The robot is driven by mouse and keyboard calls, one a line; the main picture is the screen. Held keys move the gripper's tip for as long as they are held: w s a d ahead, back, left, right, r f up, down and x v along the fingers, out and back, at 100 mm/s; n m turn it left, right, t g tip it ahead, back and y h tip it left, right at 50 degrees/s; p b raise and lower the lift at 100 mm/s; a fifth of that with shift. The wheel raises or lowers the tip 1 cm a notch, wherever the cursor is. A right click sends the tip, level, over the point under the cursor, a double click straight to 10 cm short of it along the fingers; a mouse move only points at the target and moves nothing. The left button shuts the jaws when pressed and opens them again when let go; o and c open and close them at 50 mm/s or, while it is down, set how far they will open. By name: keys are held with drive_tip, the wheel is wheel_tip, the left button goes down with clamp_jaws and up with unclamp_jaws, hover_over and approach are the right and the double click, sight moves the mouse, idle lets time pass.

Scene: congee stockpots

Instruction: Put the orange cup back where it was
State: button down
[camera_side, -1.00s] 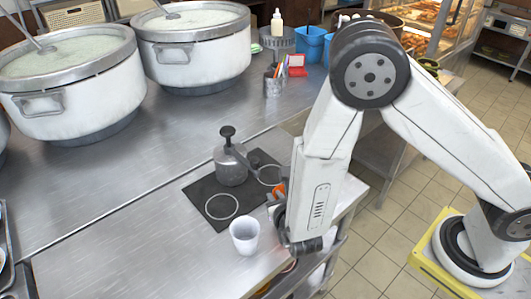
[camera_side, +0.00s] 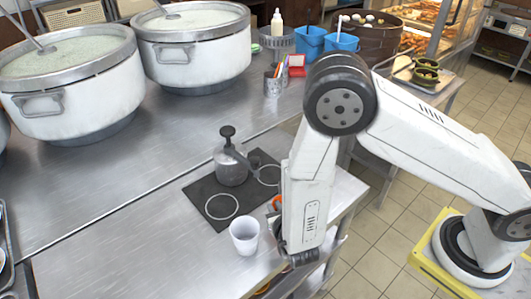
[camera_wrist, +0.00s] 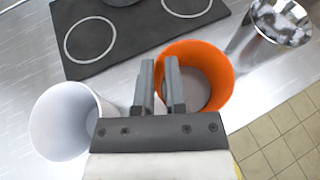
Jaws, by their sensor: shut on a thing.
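The orange cup (camera_wrist: 222,62) is beside the black mat in the wrist view, with its open top facing the camera. My gripper (camera_wrist: 160,80) is shut on its near-left wall, one finger inside the cup and one outside. In the side view only a sliver of the orange cup (camera_side: 276,202) shows behind my arm. Whether its base touches the counter cannot be told. The black mat (camera_side: 203,187) has two white rings, both empty; they also show on the mat in the wrist view (camera_wrist: 128,42).
A white cup (camera_side: 244,237) stands left of my gripper, close to it. A metal pump pot (camera_side: 231,168) stands on the mat. A shiny metal cup (camera_wrist: 262,35) is right of the orange cup. Large stockpots (camera_side: 72,98) stand at the back left. The counter's edge is close on the right.

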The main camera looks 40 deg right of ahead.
drive_tip(key=shift+f, duration=0.1)
drive_tip(key=c, duration=0.7)
unclamp_jaws()
drive_tip(key=shift+v, duration=6.05)
